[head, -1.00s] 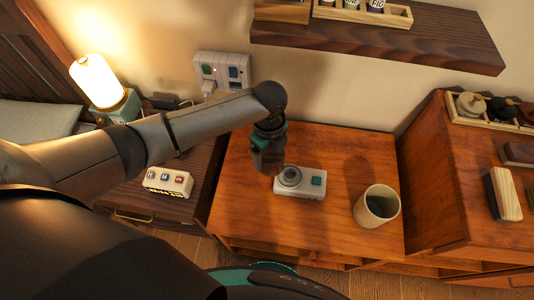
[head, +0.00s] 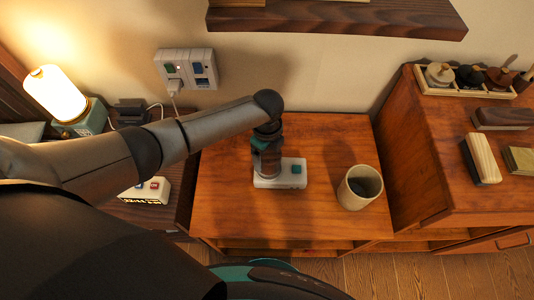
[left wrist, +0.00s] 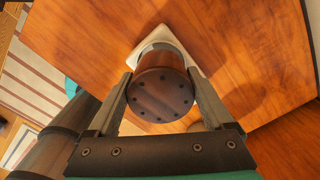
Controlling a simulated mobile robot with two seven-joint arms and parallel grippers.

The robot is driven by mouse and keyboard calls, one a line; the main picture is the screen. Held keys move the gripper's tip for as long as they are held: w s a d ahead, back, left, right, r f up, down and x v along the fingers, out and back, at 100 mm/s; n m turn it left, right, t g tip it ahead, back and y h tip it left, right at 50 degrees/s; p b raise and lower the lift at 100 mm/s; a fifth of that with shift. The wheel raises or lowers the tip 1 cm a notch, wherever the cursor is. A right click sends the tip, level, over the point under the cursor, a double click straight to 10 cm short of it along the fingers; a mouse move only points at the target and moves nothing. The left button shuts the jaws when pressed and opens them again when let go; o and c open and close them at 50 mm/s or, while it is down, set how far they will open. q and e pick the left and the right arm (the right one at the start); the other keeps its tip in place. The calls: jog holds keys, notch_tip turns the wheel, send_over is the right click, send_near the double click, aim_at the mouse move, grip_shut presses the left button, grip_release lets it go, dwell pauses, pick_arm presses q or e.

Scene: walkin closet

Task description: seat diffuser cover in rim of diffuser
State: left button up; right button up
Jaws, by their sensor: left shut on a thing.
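The diffuser (head: 292,181) is a white block with a teal button, lying on the orange-brown wooden cabinet top. In the left wrist view its white body and grey round rim show partly behind the cover (left wrist: 161,96). The cover is a dark brown cylinder with a ring of small holes in its end face. My left gripper (head: 266,165) is shut on the cover, one finger on each side, over the left part of the diffuser. The rim is hidden in the head view. I cannot tell whether the cover touches the rim or sits in it. My right gripper is not in view.
A cream cup (head: 359,188) stands right of the diffuser on the cabinet top (head: 325,145). A lit lamp (head: 57,95) and a white button box (head: 147,190) are at left. A wall shelf (head: 335,17) overhangs at the back. A higher cabinet (head: 430,150) stands at right.

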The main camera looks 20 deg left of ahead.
pick_arm(q)
jog(key=shift+f, duration=0.5)
jog(key=shift+r, duration=0.1)
jog(key=shift+p, duration=0.35)
dwell(1.1)
jog(key=shift+f, duration=0.3)
dwell(0.3)
jog(key=shift+f+b, duration=0.4)
jog(key=shift+b, duration=0.05)
jog(key=shift+f, duration=0.15)
dwell(0.3)
jog(key=shift+f, duration=0.3)
dwell(0.8)
